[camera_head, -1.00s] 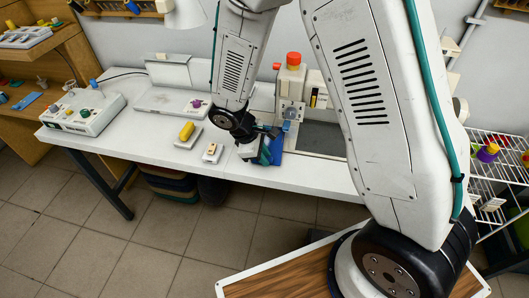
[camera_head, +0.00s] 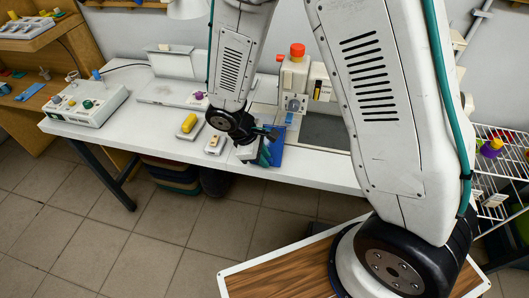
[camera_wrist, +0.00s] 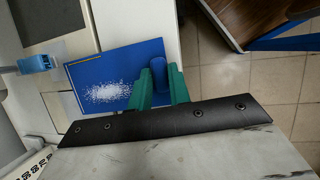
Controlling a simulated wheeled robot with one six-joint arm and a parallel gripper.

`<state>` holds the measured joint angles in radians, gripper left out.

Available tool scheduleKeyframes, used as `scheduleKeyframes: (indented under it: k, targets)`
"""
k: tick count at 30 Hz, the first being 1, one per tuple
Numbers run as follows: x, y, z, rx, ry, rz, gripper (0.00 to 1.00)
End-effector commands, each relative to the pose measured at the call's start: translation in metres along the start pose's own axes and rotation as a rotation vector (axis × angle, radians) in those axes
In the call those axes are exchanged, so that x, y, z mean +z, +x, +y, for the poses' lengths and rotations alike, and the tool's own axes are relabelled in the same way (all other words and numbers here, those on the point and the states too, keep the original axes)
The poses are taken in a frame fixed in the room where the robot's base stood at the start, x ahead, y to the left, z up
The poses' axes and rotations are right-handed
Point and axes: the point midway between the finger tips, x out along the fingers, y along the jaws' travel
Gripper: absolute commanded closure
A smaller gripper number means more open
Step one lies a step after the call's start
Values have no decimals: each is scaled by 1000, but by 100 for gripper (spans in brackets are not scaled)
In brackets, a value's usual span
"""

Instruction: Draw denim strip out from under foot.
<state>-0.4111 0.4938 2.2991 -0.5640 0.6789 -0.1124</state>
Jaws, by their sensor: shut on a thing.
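The denim strip (camera_wrist: 92,70) is a flat dark blue rectangle with a pale speckled patch in the wrist view. It also shows near the table's front edge in the head view (camera_head: 278,150). My gripper (camera_wrist: 160,84) has green fingers shut on a blue raised part of the strip at its right end. In the head view my gripper (camera_head: 264,154) is at the strip's left side. The light blue foot (camera_wrist: 36,63) is left of the strip in the wrist view, with a visible gap between them. The foot also shows under the machine head (camera_head: 289,118).
The white machine (camera_head: 297,76) with a red knob stands behind the strip. Left of my gripper are a small pale block (camera_head: 214,144), a yellow block (camera_head: 189,123) and a control box (camera_head: 87,105). A wire rack (camera_head: 490,170) stands right. The table's front edge is close.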

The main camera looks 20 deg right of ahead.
Motion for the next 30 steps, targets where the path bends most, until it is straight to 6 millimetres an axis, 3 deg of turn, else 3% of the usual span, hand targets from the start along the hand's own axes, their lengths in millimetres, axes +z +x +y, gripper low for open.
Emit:
scheduleKeyframes:
  k: [6, 20, 30]
  targets:
    - [0, -2, -12, 0, 0, 0, 100]
    - [0, -3, -16, 0, -1, 0, 100]
    - [0, -7, -36, 0, -2, 0, 100]
